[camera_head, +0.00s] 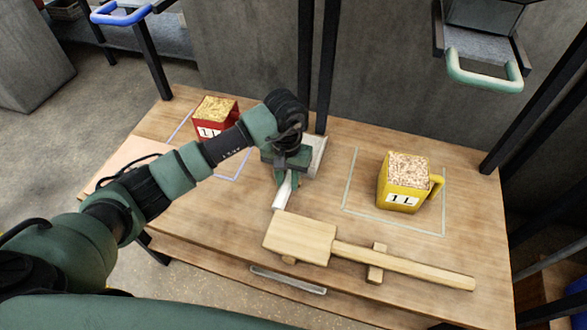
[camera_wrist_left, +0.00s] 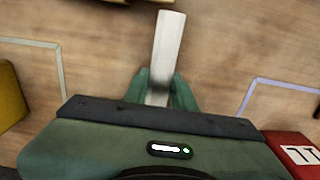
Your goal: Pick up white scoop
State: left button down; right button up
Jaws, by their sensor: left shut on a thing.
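The white scoop (camera_head: 317,156) is on the wooden table in the head view, partly hidden behind my left gripper. Its pale handle (camera_head: 282,192) sticks out below the gripper toward the table's front. My left gripper (camera_head: 286,180) points down and is shut on the scoop's handle. In the left wrist view the handle (camera_wrist_left: 167,50) runs up from between the two green fingers (camera_wrist_left: 160,90). I cannot tell whether the scoop touches the table. My right gripper is not in view.
A red grain-filled measure (camera_head: 213,117) stands at the back left and a yellow one (camera_head: 403,183) at the right, by taped outlines. A wooden mallet (camera_head: 300,238) lies along the front of the table (camera_head: 465,205). Black posts stand behind the table.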

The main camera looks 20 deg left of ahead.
pick_arm(q)
jog(key=shift+r, duration=0.15)
jog(key=shift+r, duration=0.65)
notch_tip(320, 180, up, 6)
jog(key=shift+f, duration=0.15)
jog(key=s, duration=1.8)
jog(key=shift+a+f, duration=0.15)
jog(key=shift+a, duration=0.15)
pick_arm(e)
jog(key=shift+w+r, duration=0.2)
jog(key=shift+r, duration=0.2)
pick_arm(q)
jog(key=c, duration=1.9)
grip_release()
jog(key=shift+c, duration=0.2)
grip_shut()
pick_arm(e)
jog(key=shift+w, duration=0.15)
